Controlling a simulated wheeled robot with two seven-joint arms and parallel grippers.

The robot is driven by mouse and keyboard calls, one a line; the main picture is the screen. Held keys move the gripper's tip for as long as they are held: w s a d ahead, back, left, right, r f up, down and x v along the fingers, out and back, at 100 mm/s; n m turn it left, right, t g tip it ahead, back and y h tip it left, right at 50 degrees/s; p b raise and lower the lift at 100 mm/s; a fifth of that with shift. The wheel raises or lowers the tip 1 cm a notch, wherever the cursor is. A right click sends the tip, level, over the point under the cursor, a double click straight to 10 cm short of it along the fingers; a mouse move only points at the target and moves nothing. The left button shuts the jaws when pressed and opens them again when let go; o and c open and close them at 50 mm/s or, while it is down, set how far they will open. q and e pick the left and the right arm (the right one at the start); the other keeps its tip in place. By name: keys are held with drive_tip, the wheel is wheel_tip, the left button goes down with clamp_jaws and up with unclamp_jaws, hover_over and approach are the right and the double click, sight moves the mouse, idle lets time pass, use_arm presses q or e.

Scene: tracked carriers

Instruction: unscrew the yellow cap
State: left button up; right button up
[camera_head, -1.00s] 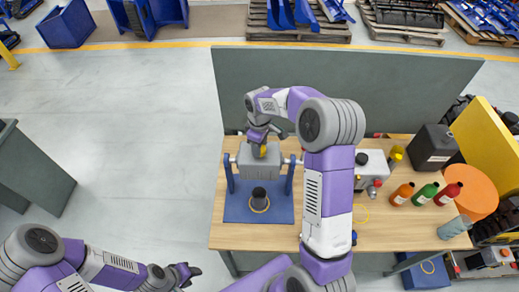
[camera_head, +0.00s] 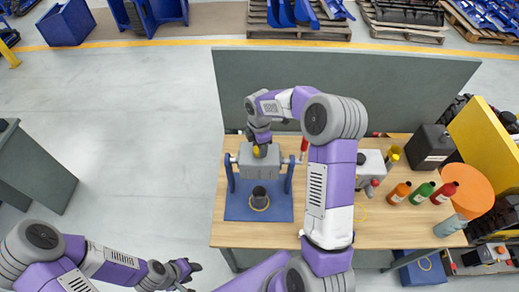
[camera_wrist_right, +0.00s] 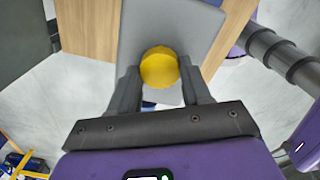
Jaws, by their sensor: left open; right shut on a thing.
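The yellow cap (camera_head: 257,151) sits on top of a grey box-shaped carrier (camera_head: 260,169), which is held in a blue stand (camera_head: 237,207) on the wooden table. My right gripper (camera_head: 258,143) reaches down over the box from above. In the right wrist view the round yellow cap (camera_wrist_right: 159,68) is between the two dark fingers, which are shut on it, with the grey box top (camera_wrist_right: 145,30) behind. The cap's lower edge is partly hidden. My left gripper (camera_head: 190,271) is open and empty, low at the left, away from the table.
Orange, green and red bottles (camera_head: 422,193), a grey-white box (camera_head: 370,163) and a black canister (camera_head: 431,146) stand at the right. A grey panel (camera_head: 400,90) rises behind the table.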

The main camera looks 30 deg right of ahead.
drive_tip(key=o, duration=0.9)
drive_tip(key=shift+o, duration=0.2)
